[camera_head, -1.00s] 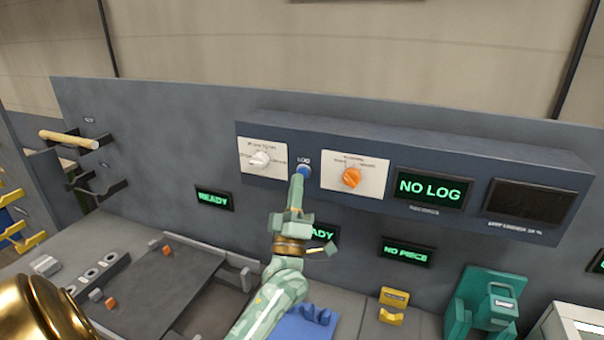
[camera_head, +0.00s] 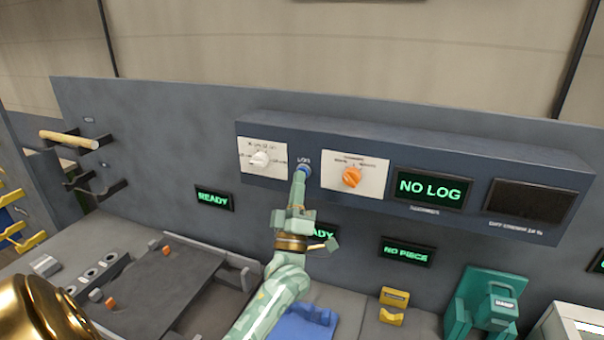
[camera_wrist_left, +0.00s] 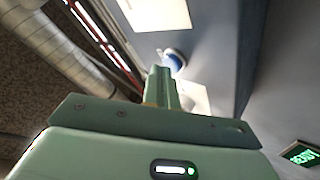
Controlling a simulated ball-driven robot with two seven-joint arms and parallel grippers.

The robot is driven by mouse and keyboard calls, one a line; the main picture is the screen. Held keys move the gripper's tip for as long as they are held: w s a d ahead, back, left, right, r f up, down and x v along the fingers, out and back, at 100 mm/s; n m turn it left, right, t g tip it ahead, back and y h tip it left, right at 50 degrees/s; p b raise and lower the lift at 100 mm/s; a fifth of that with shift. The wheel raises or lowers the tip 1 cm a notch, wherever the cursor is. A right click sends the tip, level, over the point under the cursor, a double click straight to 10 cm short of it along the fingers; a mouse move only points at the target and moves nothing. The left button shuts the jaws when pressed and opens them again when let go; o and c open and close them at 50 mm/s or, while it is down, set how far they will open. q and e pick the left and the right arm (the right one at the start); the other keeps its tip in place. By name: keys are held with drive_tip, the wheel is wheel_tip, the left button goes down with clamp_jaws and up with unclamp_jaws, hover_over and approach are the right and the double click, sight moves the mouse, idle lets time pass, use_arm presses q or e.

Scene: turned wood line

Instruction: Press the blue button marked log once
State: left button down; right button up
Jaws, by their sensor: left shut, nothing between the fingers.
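The blue log button (camera_head: 304,168) sits on the front of the dark blue panel box (camera_head: 420,160), under a small white label. It also shows in the left wrist view (camera_wrist_left: 173,61), just beyond my fingertips. My left gripper (camera_head: 299,176) is shut and empty, its fingertips at the button's lower edge in the head view. The tips hide part of the button. In the left wrist view the shut fingers (camera_wrist_left: 160,76) point at the button; whether they touch it I cannot tell. My right gripper is not in view.
A white dial (camera_head: 261,158) is left of the button and an orange dial (camera_head: 351,177) is right of it. A display reads NO LOG (camera_head: 432,190). A dark screen (camera_head: 528,205) is at the box's right. A bench with fixtures lies below.

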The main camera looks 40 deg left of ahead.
use_arm(q)
drive_tip(key=shift+w+a, duration=0.1)
drive_tip(key=shift+w, duration=0.15)
drive_tip(key=shift+s, duration=0.1)
idle(0.5)
drive_tip(key=shift+s+d+p, duration=0.25)
drive_tip(key=shift+s+p, duration=0.15)
drive_tip(key=shift+s, duration=0.25)
drive_tip(key=s, duration=0.1)
drive_tip(key=s+d+p, duration=0.1)
drive_tip(key=s, duration=0.1)
drive_tip(key=s+p, duration=0.1)
drive_tip(key=shift+s+d, duration=0.25)
drive_tip(key=shift+s, duration=0.15)
drive_tip(key=shift+f, duration=0.1)
idle(0.6)
